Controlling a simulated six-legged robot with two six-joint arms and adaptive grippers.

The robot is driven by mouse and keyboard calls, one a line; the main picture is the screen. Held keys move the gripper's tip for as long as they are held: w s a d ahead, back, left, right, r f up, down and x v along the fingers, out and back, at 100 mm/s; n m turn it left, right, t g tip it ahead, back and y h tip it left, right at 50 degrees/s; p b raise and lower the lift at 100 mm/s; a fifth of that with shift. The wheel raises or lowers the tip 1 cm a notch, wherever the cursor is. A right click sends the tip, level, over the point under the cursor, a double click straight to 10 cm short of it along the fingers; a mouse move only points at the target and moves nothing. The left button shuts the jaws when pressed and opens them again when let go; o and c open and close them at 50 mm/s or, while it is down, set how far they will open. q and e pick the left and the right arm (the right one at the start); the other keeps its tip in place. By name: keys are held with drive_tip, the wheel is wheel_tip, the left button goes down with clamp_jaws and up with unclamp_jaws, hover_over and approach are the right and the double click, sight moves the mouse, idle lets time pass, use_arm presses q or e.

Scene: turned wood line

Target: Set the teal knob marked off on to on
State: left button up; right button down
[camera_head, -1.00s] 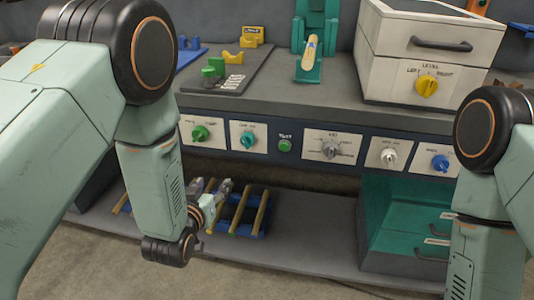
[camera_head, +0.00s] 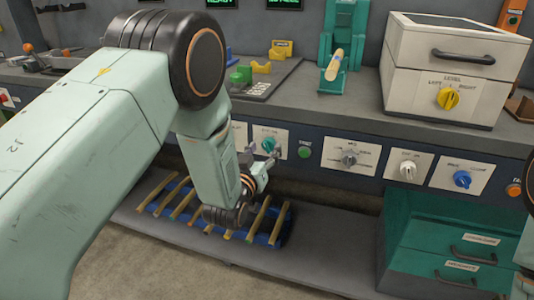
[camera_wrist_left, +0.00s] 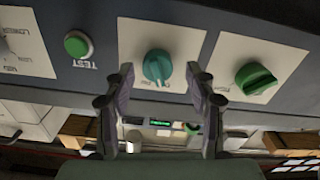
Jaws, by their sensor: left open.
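The teal knob (camera_head: 268,144) sits on a white plate on the dark front panel, partly covered by my left gripper in the head view. In the left wrist view the panel appears upside down, and the teal knob (camera_wrist_left: 157,66) shows clearly with its grip bar close to vertical. The small lettering on its plate is too blurred to read. My left gripper (camera_head: 264,160) is just in front of the panel. Its open fingers (camera_wrist_left: 160,73) lie on either side of the knob in the wrist picture, with nothing held; contact cannot be told. My right gripper is out of view.
A green knob (camera_wrist_left: 256,78) and a green TEST button (camera_wrist_left: 78,44) flank the teal knob. Grey (camera_head: 349,157), white (camera_head: 408,170) and blue (camera_head: 462,179) knobs continue rightward. A blue rack with wooden sticks (camera_head: 260,217) lies on the shelf below. Teal drawers (camera_head: 440,235) stand at right.

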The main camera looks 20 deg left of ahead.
use_arm(q)
drive_tip(key=shift+w+f, duration=0.1)
drive_tip(key=shift+w, duration=0.35)
drive_tip(key=shift+w+d, duration=0.15)
drive_tip(key=shift+w, duration=0.1)
